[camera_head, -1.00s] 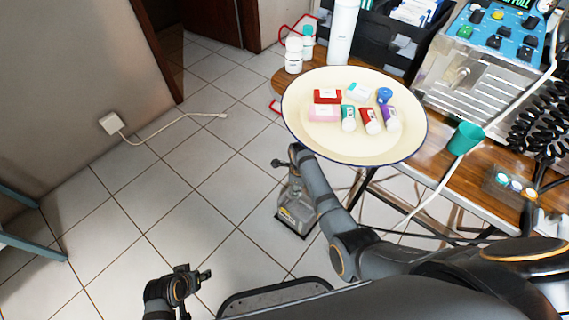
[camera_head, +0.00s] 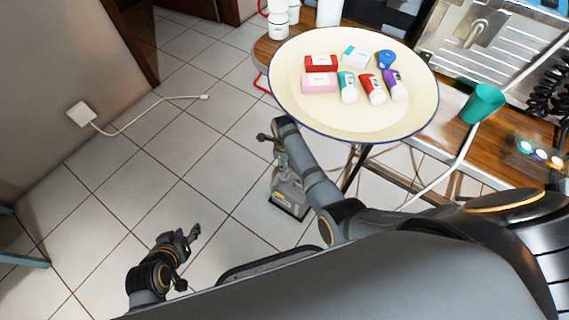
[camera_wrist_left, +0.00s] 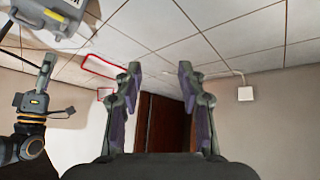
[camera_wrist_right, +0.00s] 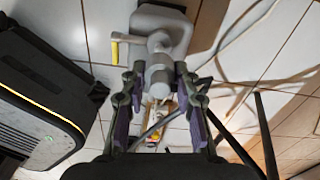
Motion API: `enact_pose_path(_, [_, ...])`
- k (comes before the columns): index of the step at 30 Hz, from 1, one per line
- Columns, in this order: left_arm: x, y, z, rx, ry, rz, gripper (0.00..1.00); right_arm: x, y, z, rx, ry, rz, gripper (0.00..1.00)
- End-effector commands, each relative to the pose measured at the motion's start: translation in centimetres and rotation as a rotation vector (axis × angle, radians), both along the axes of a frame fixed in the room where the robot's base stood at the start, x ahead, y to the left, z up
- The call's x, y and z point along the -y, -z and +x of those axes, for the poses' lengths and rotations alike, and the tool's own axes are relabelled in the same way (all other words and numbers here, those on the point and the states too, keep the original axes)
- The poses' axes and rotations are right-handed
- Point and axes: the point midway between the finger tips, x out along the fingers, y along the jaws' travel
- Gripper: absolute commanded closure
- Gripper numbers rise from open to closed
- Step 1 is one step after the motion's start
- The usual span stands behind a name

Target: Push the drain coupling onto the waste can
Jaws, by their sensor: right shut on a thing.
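The grey waste can (camera_head: 290,196), with a yellow label, shows over the tiled floor beyond my body. It also shows in the left wrist view (camera_wrist_left: 58,16) and the right wrist view (camera_wrist_right: 178,30). My right gripper (camera_wrist_right: 160,82) is directly above it, shut on a pale grey cylindrical piece (camera_wrist_right: 158,62) that looks like the drain coupling. A yellow handle (camera_wrist_right: 115,48) is beside that piece. The piece lines up with the can top; I cannot tell whether it is seated. My left gripper (camera_wrist_left: 158,78) is open and empty, off to the left in the head view (camera_head: 192,250).
A round cream tray (camera_head: 310,118) with small boxes and tubes stands close to my right arm. Behind it is a wooden table (camera_head: 520,148) with a green cup (camera_head: 483,103). A white cable (camera_head: 150,112) runs from a wall box. The floor at left is mostly clear.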

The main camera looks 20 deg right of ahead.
Motion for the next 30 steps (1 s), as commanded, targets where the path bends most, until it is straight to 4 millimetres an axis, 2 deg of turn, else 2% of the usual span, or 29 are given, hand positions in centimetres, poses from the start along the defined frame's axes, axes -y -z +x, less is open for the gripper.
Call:
enact_pose_path(9, [-0.3,-1.9,2.6,0.119,-0.009,0.008,0.60,0.0,0.3,0.0,0.000,0.000,0.000,0.96])
enact_pose_path(17, [-0.4,-3.3,4.2,0.204,-0.017,0.010,0.60,0.0,0.5,0.0,0.000,-0.001,0.000,0.96])
enact_pose_path(30, [-0.7,-7.2,7.5,0.385,-0.026,0.019,0.60,0.0,0.9,0.0,0.000,-0.001,0.000,0.96])
